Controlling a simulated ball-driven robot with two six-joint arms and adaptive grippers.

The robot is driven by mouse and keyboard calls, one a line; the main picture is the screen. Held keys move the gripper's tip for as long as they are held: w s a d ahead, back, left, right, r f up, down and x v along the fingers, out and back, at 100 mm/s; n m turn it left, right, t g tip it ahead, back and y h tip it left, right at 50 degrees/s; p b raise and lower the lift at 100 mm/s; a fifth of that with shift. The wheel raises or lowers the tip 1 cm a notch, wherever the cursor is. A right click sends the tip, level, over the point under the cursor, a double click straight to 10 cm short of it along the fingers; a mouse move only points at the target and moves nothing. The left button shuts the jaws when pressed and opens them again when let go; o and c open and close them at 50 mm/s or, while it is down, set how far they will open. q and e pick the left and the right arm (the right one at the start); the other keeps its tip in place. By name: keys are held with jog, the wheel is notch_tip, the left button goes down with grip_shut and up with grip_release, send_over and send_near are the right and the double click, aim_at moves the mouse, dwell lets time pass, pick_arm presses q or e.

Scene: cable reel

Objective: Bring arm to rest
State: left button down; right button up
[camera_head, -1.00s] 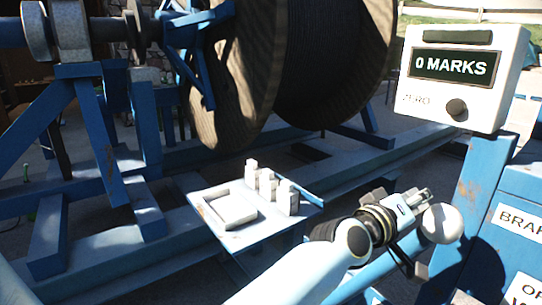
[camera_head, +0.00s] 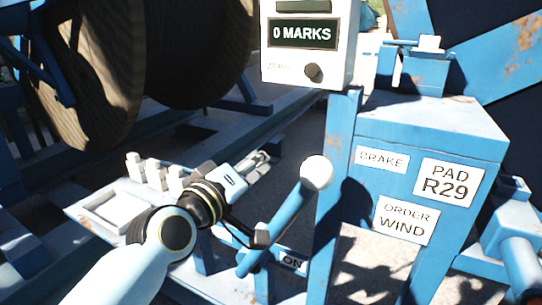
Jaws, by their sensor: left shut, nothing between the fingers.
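My left arm comes in from the lower left. Its left gripper (camera_head: 259,160) is shut and empty, with its fingers pointing up and to the right. It is left of the white ball knob (camera_head: 317,171) on a blue lever (camera_head: 283,220), with a gap between fingertips and knob in the picture. My wrist partly covers a small tray table (camera_head: 85,212) behind it. My right gripper is not in view.
A counter box (camera_head: 308,72) reading "0 MARKS" stands behind the lever. Right of it is a blue cabinet (camera_head: 440,135) labelled BRAKE, PAD R29 and ORDER WIND. A large cable reel (camera_head: 105,70) stands at upper left. Several pale blocks (camera_head: 154,174) stand on the tray table.

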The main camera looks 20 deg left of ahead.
pick_arm(q)
jog(key=shift+s+a+r, duration=0.1)
jog(key=shift+s+a, duration=0.2)
jog(key=shift+s, duration=0.35)
